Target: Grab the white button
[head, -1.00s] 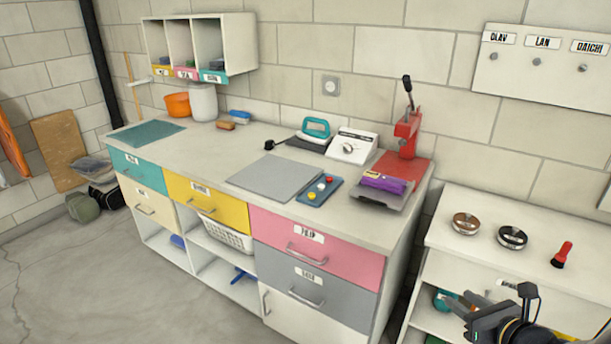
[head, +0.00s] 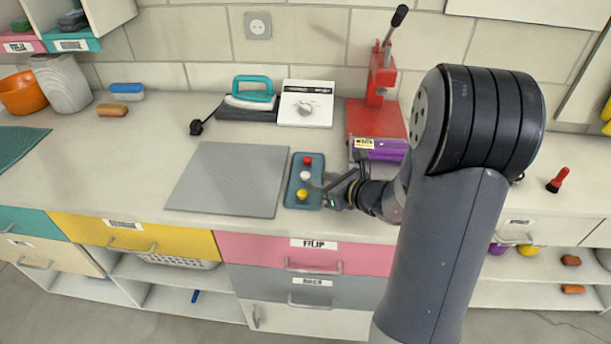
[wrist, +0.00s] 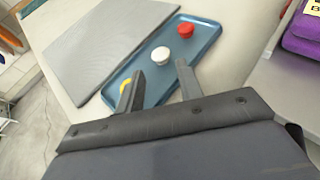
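The white button (head: 305,176) sits on a small blue tray (head: 304,200), between a red button (head: 308,160) and a yellow button (head: 301,195). In the wrist view the white button (wrist: 161,54) is just beyond my fingertips, between red (wrist: 179,35) and yellow (wrist: 126,87). The tray (wrist: 205,40) runs diagonally there. My gripper (head: 329,185) is at the tray's right side in the head view. In the wrist view my gripper (wrist: 160,75) is open, its two fingers apart with nothing between them. One finger partly hides the yellow button.
A grey mat (head: 230,180) lies left of the tray. A red press (head: 377,115) with a purple bundle (head: 385,150) stands to the right. A white box with a dial (head: 306,103) and a teal-handled iron (head: 250,96) are behind. The counter's left middle is clear.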

